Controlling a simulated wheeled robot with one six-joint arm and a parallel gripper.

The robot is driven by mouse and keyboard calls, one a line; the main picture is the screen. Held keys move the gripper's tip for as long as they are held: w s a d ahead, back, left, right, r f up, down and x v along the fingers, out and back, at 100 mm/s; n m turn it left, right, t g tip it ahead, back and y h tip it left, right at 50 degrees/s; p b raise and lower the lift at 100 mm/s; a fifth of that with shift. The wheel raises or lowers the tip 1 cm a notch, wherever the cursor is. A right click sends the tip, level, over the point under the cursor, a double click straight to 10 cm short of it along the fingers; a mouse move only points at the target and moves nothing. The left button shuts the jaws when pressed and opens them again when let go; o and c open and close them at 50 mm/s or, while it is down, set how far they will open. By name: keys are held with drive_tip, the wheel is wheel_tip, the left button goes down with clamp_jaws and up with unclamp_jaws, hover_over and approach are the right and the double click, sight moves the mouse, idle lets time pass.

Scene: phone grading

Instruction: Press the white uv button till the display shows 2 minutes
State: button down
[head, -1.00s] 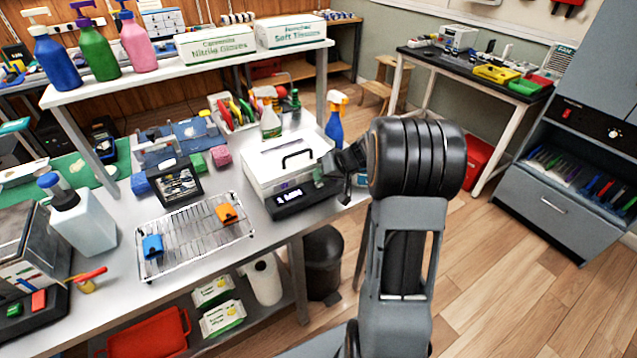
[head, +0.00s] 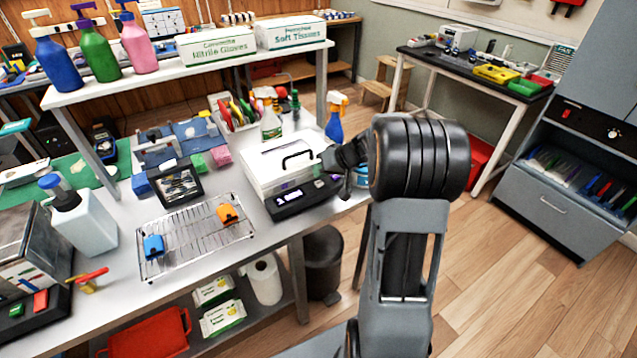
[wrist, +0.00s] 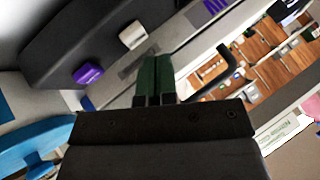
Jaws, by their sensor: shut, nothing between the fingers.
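The UV box (head: 262,172) is white with a black handle and stands at the right end of the bench. Its black front panel (head: 280,211) carries a small lit display (head: 289,196), too small to read. In the wrist view a white button (wrist: 132,35) and a purple button (wrist: 88,73) sit on the dark panel. My gripper (head: 318,169) is over the right end of the panel. In the wrist view its green fingers (wrist: 153,62) are shut and empty. Their tips appear just beside the white button, apart from it; the height gap is unclear.
A wire rack (head: 190,240) with an orange and a blue clip stands left of the box. A black-framed device (head: 178,186) is behind the rack. Spray bottles (head: 337,118) stand behind the box. The bench's front edge is close below the panel.

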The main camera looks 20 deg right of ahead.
sight(321, 182)
drive_tip(key=shift+r+p, duration=1.1)
drive_tip(key=shift+r, duration=1.4)
drive_tip(key=shift+f+m, duration=0.15)
drive_tip(key=shift+m, duration=0.35)
drive_tip(key=s+a+f+m+g+h+p, duration=0.1)
drive_tip(key=s+a+g, duration=0.1)
drive_tip(key=s, duration=0.3)
drive_tip(key=s+a+f+m+g+h, duration=0.1)
drive_tip(key=s+g, duration=0.1)
drive_tip(key=s, duration=0.3)
drive_tip(key=s+a+r+n+h+p, duration=0.3)
drive_tip(key=s+a+r, duration=0.6)
drive_tip(key=s, duration=0.3)
drive_tip(key=shift+s+r+n+t+h+p, duration=0.2)
drive_tip(key=shift+r+n+t+h+p, duration=0.2)
drive_tip(key=shift+r+h+p, duration=0.3)
